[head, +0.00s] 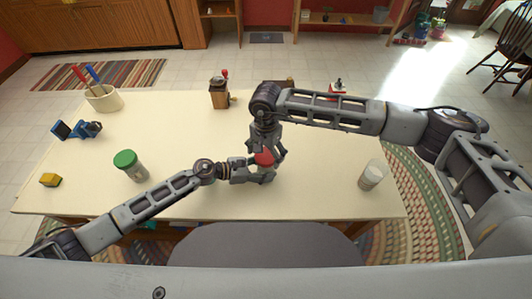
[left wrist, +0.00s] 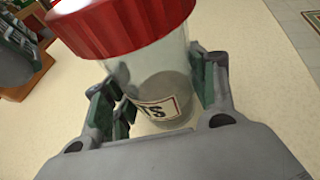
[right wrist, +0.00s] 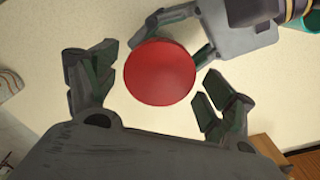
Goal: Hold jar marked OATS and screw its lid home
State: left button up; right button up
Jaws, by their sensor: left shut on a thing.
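The clear jar with a red lid (head: 264,158) stands at the table's front middle. In the left wrist view its glass (left wrist: 150,65) holds greyish contents, and the visible part of its label (left wrist: 158,108) ends in "TS". The ribbed red lid (left wrist: 120,25) sits on the jar's mouth; I cannot tell how tight it is. My left gripper (left wrist: 165,95) is shut on the jar's body, below the lid. My right gripper (right wrist: 158,90) is above the jar, pointing down and open. Its fingers stand on either side of the red lid (right wrist: 160,71), with visible gaps.
A green-lidded jar (head: 130,168) stands left and a whitish jar or cup (head: 372,177) right. A yellow block (head: 50,180), a blue device (head: 86,130) and a crock with screwdrivers (head: 104,100) are at far left. A grinder (head: 219,95) stands behind.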

jog(key=shift+n, duration=0.3)
jog(key=shift+n, duration=6)
jog(key=c, duration=0.8)
jog(key=shift+o, duration=0.2)
jog(key=shift+m, duration=0.3)
